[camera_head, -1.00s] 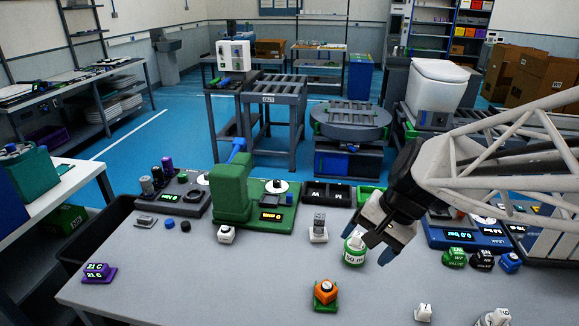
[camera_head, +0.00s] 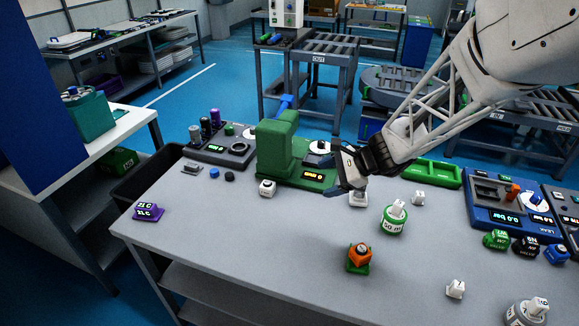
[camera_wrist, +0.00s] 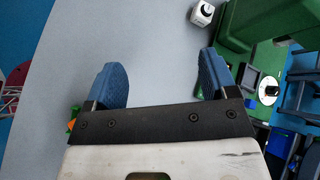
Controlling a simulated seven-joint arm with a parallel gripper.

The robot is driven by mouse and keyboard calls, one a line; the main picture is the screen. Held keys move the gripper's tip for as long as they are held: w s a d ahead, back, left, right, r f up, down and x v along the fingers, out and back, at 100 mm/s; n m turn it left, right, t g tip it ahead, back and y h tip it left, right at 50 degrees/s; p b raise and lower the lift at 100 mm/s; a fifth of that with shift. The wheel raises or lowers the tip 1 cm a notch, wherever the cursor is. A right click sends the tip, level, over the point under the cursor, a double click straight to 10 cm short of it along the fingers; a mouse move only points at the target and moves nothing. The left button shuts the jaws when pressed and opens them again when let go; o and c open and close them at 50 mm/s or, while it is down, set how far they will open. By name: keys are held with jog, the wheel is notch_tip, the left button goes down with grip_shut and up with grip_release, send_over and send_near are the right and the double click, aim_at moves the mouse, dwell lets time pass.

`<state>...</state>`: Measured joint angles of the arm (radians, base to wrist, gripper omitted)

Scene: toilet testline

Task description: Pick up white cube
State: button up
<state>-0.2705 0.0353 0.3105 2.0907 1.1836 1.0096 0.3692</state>
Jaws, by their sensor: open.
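A small white cube (camera_head: 267,188) with a dark mark sits on the grey table in front of the green machine. It also shows near the top of the wrist view (camera_wrist: 202,14), beyond the fingertips and to the right. My gripper (camera_head: 345,176) is open and empty, above the table and to the right of that cube. Its two blue fingers stand wide apart in the wrist view (camera_wrist: 162,72). Other small white pieces are one partly hidden by my gripper (camera_head: 358,201), one to the right (camera_head: 418,198) and one near the front (camera_head: 455,289).
The green machine (camera_head: 285,150) stands behind the cube. A green-and-white container (camera_head: 394,218), an orange-and-green piece (camera_head: 359,257) and a blue device (camera_head: 510,207) are to the right. A purple piece (camera_head: 148,211) is at the left. Table between purple and orange pieces is clear.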

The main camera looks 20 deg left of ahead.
aim_at(274, 186)
jog(key=w+a+f+m+y, duration=0.1)
jog(key=w+a+f+m, duration=0.1)
jog(key=w+a+f, duration=0.1)
jog(key=w+a+f+m+t+y, duration=0.1)
jog(key=w+a+f+m, duration=0.1)
jog(key=a+f, duration=0.4)
jog(key=w+a+f+m+y, duration=0.1)
jog(key=w+a+f+m, duration=0.2)
jog(key=w+a+f, duration=0.1)
jog(key=shift+a+f, duration=0.25)
jog(key=shift+f, duration=0.3)
jog(key=shift+a+f, duration=0.2)
jog(key=shift+f, duration=0.35)
jog(key=shift+x, duration=1.3)
jog(key=shift+w+a, duration=0.1)
jog(key=shift+x, duration=2.5)
jog(key=shift+w+r, duration=0.15)
jog(key=c, duration=1)
jog(key=shift+c, duration=0.2)
